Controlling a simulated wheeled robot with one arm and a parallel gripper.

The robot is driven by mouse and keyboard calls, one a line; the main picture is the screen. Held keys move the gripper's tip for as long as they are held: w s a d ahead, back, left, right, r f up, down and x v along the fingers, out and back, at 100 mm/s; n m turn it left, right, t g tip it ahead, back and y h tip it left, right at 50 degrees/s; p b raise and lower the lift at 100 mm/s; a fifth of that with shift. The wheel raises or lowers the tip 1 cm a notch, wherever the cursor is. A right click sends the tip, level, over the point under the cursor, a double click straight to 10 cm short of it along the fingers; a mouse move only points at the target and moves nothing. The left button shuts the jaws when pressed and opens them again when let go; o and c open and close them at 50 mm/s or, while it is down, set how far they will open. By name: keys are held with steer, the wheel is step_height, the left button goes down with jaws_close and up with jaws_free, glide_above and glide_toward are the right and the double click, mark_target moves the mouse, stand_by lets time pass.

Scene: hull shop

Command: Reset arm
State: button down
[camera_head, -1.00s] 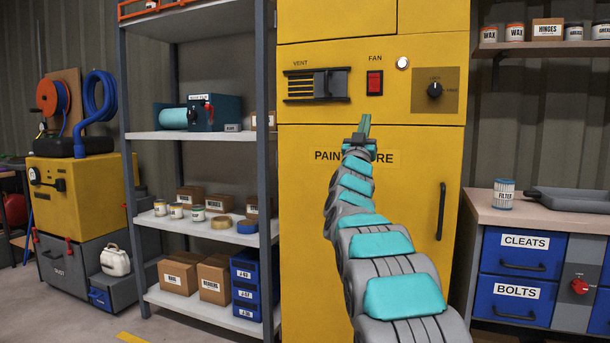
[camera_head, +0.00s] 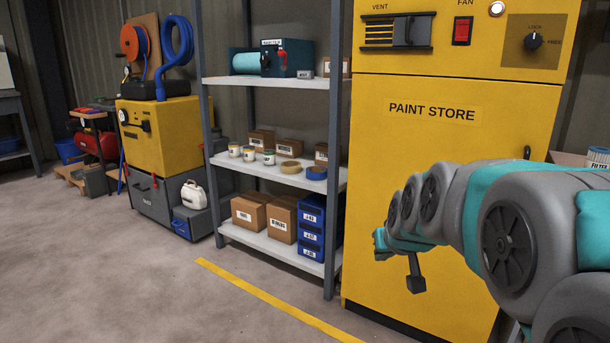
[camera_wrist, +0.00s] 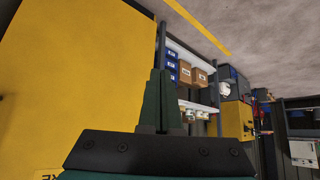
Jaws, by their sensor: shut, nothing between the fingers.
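My gripper (camera_head: 379,240) is at the end of my folded arm, low in front of the yellow paint store cabinet (camera_head: 430,165) in the head view. It is apart from the shelf and clear of any object. In the wrist view the two dark green fingers of my gripper (camera_wrist: 161,74) lie together, shut and empty. The cabinet fills the left of the wrist view. Its red fan switch (camera_head: 462,31), vent slider (camera_head: 410,31) and lock knob (camera_head: 533,41) show at the top. My arm hides the cabinet's lower right and most of its door handle.
A grey shelf rack (camera_head: 333,160) with cartons, cans and blue bins stands left of the cabinet. A yellow machine (camera_head: 160,135) with hose reels stands further left. The floor (camera_head: 130,285) in front is clear, with a yellow line (camera_head: 270,298). A counter is partly visible at the right.

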steer(key=s+f+g, duration=0.3)
steer(key=s, duration=0.9)
steer(key=s+f+g+p, duration=0.1)
steer(key=s+f+g, duration=0.2)
steer(key=s, duration=0.9)
steer(key=s+a+f+g+p, duration=0.1)
steer(key=s+f+g, duration=0.3)
steer(key=s, duration=0.8)
steer(key=shift+f, duration=0.4)
